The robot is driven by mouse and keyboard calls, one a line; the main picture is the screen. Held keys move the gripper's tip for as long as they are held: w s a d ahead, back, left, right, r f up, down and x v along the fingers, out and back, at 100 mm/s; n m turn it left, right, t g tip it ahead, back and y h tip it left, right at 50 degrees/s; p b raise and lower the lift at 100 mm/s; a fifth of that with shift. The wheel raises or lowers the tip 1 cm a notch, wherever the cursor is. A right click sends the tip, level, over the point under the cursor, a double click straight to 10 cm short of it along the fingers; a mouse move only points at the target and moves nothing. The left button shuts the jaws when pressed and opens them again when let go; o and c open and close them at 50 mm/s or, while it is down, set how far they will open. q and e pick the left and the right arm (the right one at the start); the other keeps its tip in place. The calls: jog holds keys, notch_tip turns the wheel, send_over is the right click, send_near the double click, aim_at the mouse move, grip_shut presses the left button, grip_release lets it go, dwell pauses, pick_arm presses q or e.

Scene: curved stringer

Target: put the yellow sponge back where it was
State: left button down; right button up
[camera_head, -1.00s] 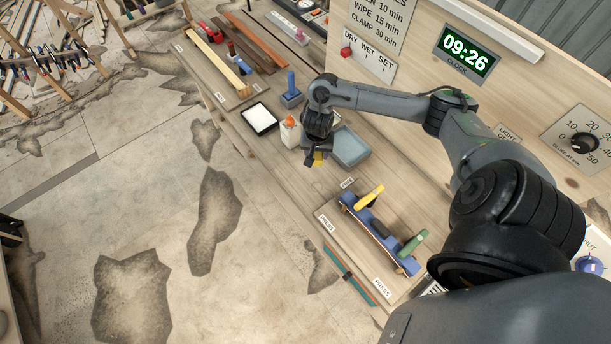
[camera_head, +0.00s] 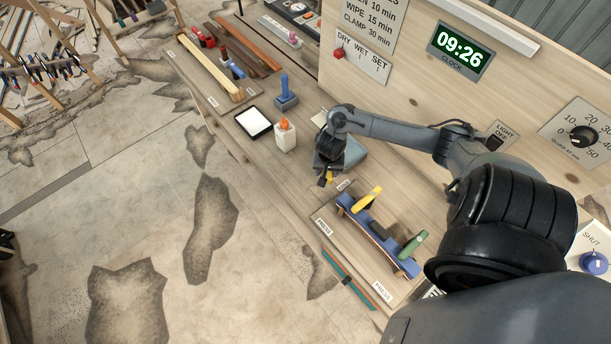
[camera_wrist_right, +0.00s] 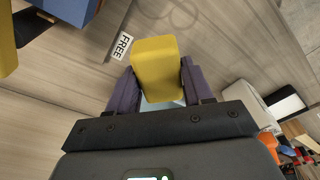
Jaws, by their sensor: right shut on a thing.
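My right gripper (camera_head: 325,178) is shut on the yellow sponge (camera_head: 330,177), which shows only as a small patch in the head view. In the right wrist view the sponge (camera_wrist_right: 157,68) sits between the two purple fingers (camera_wrist_right: 157,88) and sticks out beyond them. The gripper is beside the blue-grey tray (camera_head: 352,157), partly covering it. Whether the sponge touches anything below cannot be told. My left gripper is not in view.
The blue clamped fixture (camera_head: 380,232) with yellow and green handles stands nearer. A white bottle (camera_head: 285,136), a black-rimmed white pad (camera_head: 254,122) and a blue-handled tool (camera_head: 285,95) stand left of the gripper.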

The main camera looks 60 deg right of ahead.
jog(key=b, duration=0.2)
send_over(305, 178)
notch_tip(305, 178, down, 5)
jog(key=shift+s+a+r, duration=0.1)
jog(key=shift+s+a, duration=0.05)
notch_tip(305, 178, down, 3)
jog(key=shift+f+b, duration=0.2)
jog(key=shift+b, duration=0.55)
jog(key=shift+f, duration=0.3)
jog(key=shift+f, duration=0.1)
jog(key=o, duration=1)
